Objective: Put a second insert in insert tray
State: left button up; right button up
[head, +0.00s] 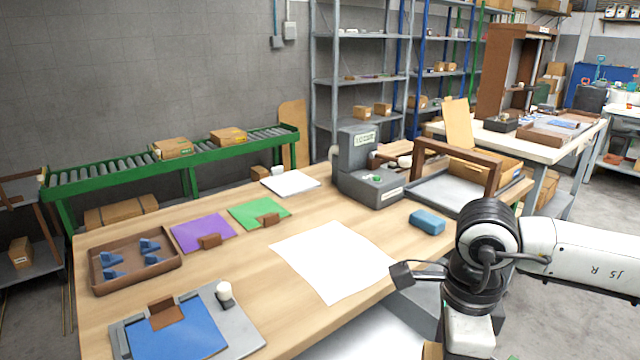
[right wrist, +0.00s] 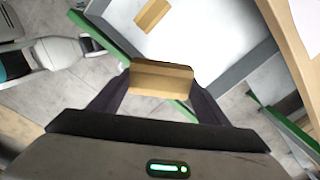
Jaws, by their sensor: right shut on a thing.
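My right gripper (right wrist: 160,82) is shut on a tan block-shaped insert (right wrist: 160,78) in the right wrist view. It holds the insert above a grey-walled bin (right wrist: 190,60), where another tan piece (right wrist: 151,14) lies. In the head view my right arm reaches down past the table's front right edge, and its fingers are hidden. A brown tray (head: 176,264) at the table's left holds several blue pieces (head: 150,246). I cannot tell by looks which tray is the insert tray. My left gripper is not in view.
The wooden table (head: 260,285) carries a blue board (head: 180,335), a purple sheet (head: 200,230), a green sheet (head: 255,208), a white sheet (head: 333,258) and a blue block (head: 427,221). A grey machine (head: 368,170) and a brown-framed grey tray (head: 450,190) stand behind.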

jog(key=n, duration=0.2)
jog(key=s+n, duration=0.1)
jog(key=n, duration=0.1)
jog(key=d+n, duration=0.1)
jog(key=n, duration=0.2)
jog(key=shift+s+r, duration=0.2)
jog(key=shift+s, duration=0.2)
jog(key=s+n, duration=0.1)
jog(key=n, duration=0.3)
jog(key=s+d+n, duration=0.1)
jog(key=n, duration=0.4)
jog(key=s+n, duration=0.1)
jog(key=n, duration=0.4)
jog(key=shift+s+d, duration=0.35)
jog(key=shift+s, duration=0.05)
